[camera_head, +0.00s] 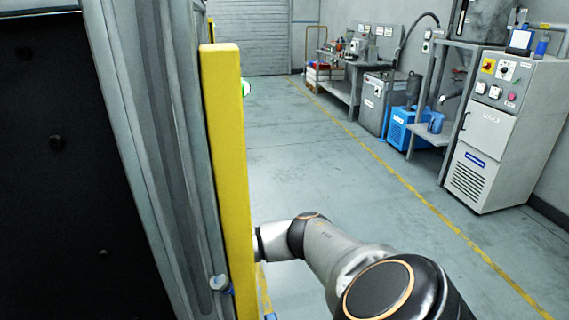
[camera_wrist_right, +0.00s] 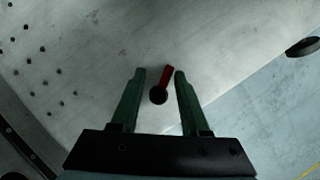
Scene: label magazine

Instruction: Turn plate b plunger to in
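In the right wrist view, a small plunger (camera_wrist_right: 159,95) with a dark round knob and a red lever (camera_wrist_right: 167,75) stands on a grey metal plate (camera_wrist_right: 110,35). No label shows, so I cannot tell whether it is plate b's. My right gripper (camera_wrist_right: 160,72) has two green fingers, spread apart on either side of the plunger, with no clear contact. The red lever's tip is close to the right finger. In the head view my right arm reaches behind a yellow post, and its gripper is hidden. My left gripper is not in view.
The yellow post (camera_head: 225,180) stands upright at the edge of a grey metal structure (camera_head: 160,120) on the left. A small knob (camera_head: 219,283) sits low beside it. Open floor (camera_head: 320,160) lies to the right. A white cabinet (camera_head: 505,130) and workbenches line the right wall.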

